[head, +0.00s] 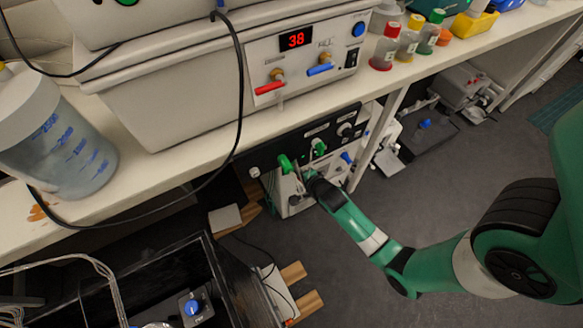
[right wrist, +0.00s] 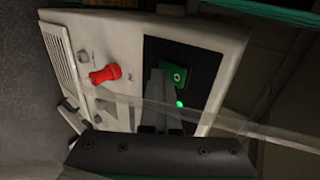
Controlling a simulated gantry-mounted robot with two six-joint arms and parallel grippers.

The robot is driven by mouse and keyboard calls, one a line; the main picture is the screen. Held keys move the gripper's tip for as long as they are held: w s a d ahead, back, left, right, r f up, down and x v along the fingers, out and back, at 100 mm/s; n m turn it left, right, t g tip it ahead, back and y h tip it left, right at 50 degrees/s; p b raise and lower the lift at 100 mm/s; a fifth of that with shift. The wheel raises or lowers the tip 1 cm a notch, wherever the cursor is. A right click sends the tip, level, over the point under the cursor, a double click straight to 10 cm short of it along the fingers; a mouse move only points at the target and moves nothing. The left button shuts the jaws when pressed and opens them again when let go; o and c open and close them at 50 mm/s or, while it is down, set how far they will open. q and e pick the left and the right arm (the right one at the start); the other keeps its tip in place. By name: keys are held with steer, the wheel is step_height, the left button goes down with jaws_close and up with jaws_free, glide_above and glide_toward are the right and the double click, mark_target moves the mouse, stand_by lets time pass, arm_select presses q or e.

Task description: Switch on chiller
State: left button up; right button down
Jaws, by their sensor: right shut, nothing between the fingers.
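The white unit under the bench, which I take to be the chiller, shows in the right wrist view (right wrist: 120,60). It has a black panel with a green rocker switch (right wrist: 177,76) marked with a white circle, and a small bright green light (right wrist: 180,104) beside it. In the head view the unit is mostly hidden behind my arm and the bench. My right gripper (right wrist: 165,78) is shut and empty, its fingertips at the green switch; I cannot tell whether they touch it. In the head view its tip (head: 308,176) is partly hidden. My left gripper is not in view.
A red tap (right wrist: 105,75) sticks out of the unit near my fingers. A black panel (head: 300,143) with green handles hangs under the bench edge. On the bench stands a bath with a red display (head: 295,40) reading 38. A black cable crosses in front.

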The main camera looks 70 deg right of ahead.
step_height(320, 180, up, 2)
steer(key=shift+w+d+p, duration=0.1)
steer(key=shift+p, duration=0.65)
steer(key=s+f+p+v, duration=0.1)
steer(key=p+v, duration=0.4)
steer(key=v, duration=0.8)
steer(key=shift+s+a+f, duration=0.2)
steer(key=shift+a+f, duration=0.15)
steer(key=shift+a, duration=0.2)
